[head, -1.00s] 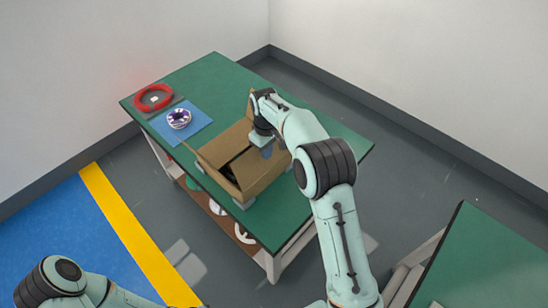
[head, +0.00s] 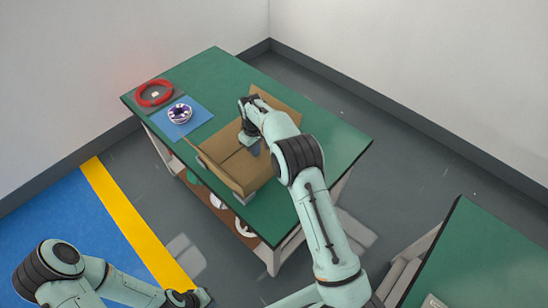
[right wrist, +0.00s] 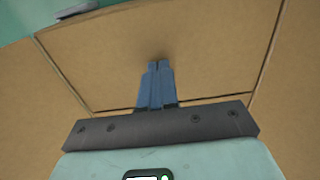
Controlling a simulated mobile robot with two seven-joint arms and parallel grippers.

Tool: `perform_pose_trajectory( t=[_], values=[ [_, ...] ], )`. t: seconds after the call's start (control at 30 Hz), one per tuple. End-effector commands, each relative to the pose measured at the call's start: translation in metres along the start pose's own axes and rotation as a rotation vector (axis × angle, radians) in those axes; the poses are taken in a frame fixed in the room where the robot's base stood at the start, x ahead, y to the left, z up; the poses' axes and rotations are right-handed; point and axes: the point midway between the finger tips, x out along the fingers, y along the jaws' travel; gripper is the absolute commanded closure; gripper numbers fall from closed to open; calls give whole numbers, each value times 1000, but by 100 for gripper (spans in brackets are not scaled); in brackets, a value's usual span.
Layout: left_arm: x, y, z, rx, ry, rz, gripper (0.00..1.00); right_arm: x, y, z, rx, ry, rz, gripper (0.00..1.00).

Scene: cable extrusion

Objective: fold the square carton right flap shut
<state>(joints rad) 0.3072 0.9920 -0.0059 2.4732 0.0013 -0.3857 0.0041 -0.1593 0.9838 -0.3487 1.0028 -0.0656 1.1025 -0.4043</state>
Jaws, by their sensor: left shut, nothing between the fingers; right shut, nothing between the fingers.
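The square carton (head: 262,175) is brown cardboard and stands on the green table, partly hidden behind my right arm. A flap (head: 214,166) stands out along its left side, and another (head: 280,106) rises at the back beyond the gripper. My right gripper (head: 254,149) is shut and empty over the carton. In the right wrist view, the closed blue fingertips (right wrist: 160,66) point at a flat cardboard panel (right wrist: 205,55) with seams around it; I cannot tell whether they touch it. My left gripper (head: 201,298) is shut and empty, low in the head view, far from the carton.
The green table (head: 215,75) also holds a red ring (head: 154,93) and a purple and white spool (head: 180,113) on a blue mat (head: 196,124). Its back part is clear. Another green table (head: 490,260) stands at the lower right. Walls close off the back.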

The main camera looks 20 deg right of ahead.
Motion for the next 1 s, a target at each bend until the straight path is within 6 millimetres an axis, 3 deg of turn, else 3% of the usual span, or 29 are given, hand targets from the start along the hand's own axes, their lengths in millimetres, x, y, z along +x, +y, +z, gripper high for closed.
perform_pose_trajectory(
  t=[0.27,1.0],
  values=[
    [0,0,0,0,0,0,100,-3,0,0,0,-1,-1,100],
    [0,0,0,0,0,0,100,-97,0,0,-1,0,-1,100]
  ],
)
